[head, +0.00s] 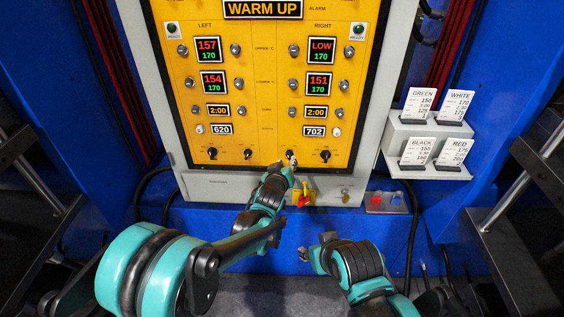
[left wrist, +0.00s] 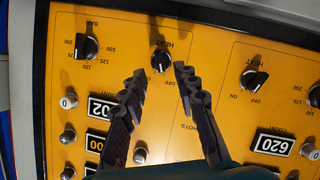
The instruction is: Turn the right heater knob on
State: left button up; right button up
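The right heater knob (head: 291,155) is a small black knob in the bottom row of the yellow panel, partly hidden by my gripper. In the left wrist view the panel appears upside down, and this knob (left wrist: 160,60) sits under a HEAT label with OFF near it; its white mark seems to face OFF. My left gripper (head: 290,166) is in front of it. In the left wrist view its two fingers (left wrist: 158,77) are spread, with the knob between and just beyond the tips, apparently untouched. My right gripper (head: 315,247) is low in front of the panel, apparently open and empty.
The left heater knob (left wrist: 255,78) and the right bar knob (left wrist: 88,47) flank the right heater knob. A red and yellow switch (head: 303,196) sits just below the panel. A grey card rack (head: 405,132) stands right of it. The right display (head: 321,50) reads LOW.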

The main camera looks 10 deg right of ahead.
aim_at(289, 158)
pick_arm(q)
jog(key=b+x, duration=0.1)
jog(key=x, duration=0.4)
jog(key=shift+w, duration=0.15)
grip_shut()
jog(key=shift+d, duration=0.1)
jog(key=m+y, duration=0.2)
jog(key=m, duration=0.1)
jog(key=m+t+y+p, duration=0.1)
jog(key=m, duration=0.1)
jog(key=shift+d+m+y, duration=0.2)
jog(key=shift+m+y, duration=0.2)
dwell(0.6)
